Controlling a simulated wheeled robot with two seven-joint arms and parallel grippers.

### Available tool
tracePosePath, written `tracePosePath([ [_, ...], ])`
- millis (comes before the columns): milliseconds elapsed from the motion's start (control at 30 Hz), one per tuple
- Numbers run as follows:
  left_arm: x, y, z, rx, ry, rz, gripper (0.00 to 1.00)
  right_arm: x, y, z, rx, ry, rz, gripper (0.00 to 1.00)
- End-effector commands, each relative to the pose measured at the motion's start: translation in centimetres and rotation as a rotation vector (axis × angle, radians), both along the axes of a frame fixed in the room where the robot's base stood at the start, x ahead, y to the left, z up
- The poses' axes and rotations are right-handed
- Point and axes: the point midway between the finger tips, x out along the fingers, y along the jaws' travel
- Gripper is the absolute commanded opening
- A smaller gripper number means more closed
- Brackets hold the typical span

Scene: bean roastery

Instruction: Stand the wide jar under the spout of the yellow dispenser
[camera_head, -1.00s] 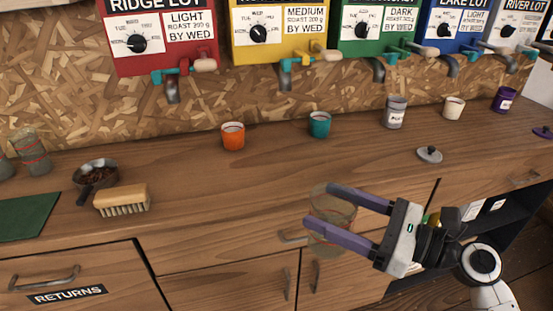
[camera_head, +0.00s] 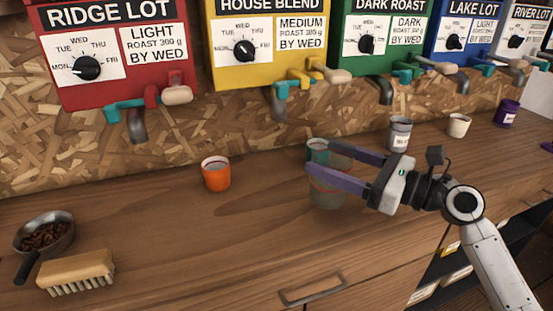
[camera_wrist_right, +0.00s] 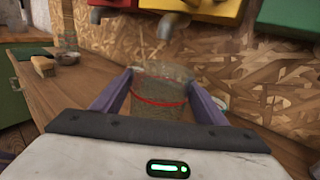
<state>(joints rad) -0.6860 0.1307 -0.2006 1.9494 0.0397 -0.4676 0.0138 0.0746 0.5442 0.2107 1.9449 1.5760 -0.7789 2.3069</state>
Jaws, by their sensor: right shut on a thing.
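The wide jar (camera_head: 327,190) is a see-through glass jar with a red line around it, seen upright between the purple fingers of my right gripper (camera_head: 318,160). In the right wrist view the jar (camera_wrist_right: 160,92) fills the space between both fingers. My right gripper is shut on it. I cannot tell if its base touches the counter. The yellow dispenser (camera_head: 270,35), labelled House Blend, hangs on the back wall. Its grey spout (camera_head: 279,107) points down, behind and left of the jar. My left gripper is not in view.
An orange cup (camera_head: 216,175) stands left of the jar. A grey canister (camera_head: 399,133) stands further right. A brush (camera_head: 76,272) and a pan of beans (camera_head: 45,236) lie at left. The counter below the yellow spout looks clear.

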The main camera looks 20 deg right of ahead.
Motion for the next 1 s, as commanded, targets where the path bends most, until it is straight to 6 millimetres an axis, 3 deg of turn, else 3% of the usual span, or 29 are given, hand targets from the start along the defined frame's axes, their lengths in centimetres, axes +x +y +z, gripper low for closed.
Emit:
tracePosePath([
  [300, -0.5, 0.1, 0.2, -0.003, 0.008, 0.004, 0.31, 7.0, 5.4, 0.3, 0.003, -0.004, 0.001, 0.40],
  [500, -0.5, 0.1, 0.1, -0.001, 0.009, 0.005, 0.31, 9.9, 7.5, 0.2, 0.002, -0.002, 0.000, 0.40],
  [633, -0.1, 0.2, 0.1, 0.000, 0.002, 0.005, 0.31, 10.4, 8.0, -0.1, -0.001, -0.001, -0.001, 0.40],
  [867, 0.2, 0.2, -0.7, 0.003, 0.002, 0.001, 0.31, 10.4, 8.0, -3.2, -0.001, 0.001, 0.000, 0.40],
  [1000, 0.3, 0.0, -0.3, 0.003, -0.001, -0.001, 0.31, 10.4, 8.0, -3.5, -0.001, -0.002, 0.000, 0.40],
])
